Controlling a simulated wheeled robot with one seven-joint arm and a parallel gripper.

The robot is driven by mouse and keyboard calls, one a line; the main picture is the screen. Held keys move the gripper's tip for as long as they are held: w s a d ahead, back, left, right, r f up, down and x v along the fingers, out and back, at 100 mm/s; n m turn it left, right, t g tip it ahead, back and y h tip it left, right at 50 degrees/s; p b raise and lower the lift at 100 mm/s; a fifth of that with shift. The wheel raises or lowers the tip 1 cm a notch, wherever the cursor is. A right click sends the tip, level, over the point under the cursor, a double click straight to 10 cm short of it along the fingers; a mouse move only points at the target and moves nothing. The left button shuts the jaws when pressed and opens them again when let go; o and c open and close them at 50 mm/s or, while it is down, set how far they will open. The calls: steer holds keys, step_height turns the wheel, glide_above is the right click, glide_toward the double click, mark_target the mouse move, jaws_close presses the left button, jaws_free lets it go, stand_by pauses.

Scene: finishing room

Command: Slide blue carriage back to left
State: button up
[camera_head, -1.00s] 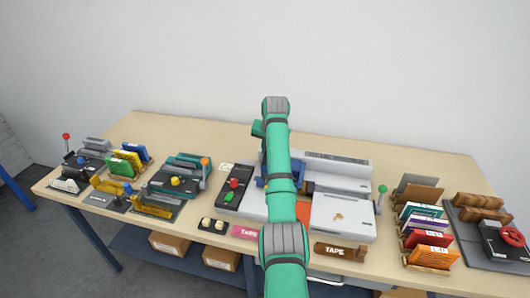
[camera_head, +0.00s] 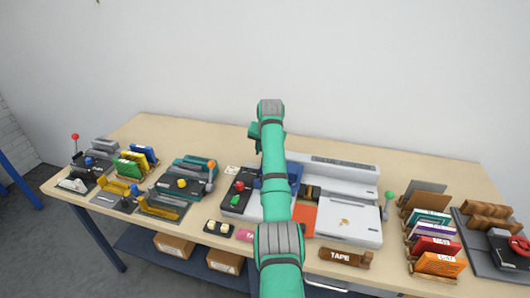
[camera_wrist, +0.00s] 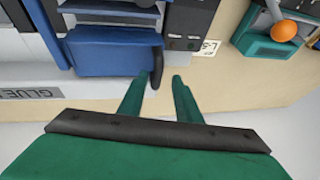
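The blue carriage (camera_head: 294,178) sits on the white binding machine, close to the black control panel at the machine's left end. My arm hides part of it in the head view. In the wrist view, the carriage (camera_wrist: 110,50) shows its broad blue face, with a black handle (camera_wrist: 157,70) on its right edge. My gripper (camera_wrist: 161,80) is open, with a gap between its two green fingers. The handle's end lies at the gap between the fingertips, close to the left finger; I cannot tell whether they touch.
The black panel (camera_head: 232,199) has red and green knobs. Right of the carriage are an orange pad (camera_head: 304,220) and a white plate (camera_head: 343,222). A teal device (camera_head: 190,165) with an orange-knobbed lever stands further left. A TAPE block (camera_head: 345,257) lies in front.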

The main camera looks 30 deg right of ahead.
steer(key=v, duration=1)
steer(key=shift+s+r, duration=0.15)
steer(key=shift+r, duration=0.2)
steer(key=shift+a, duration=0.1)
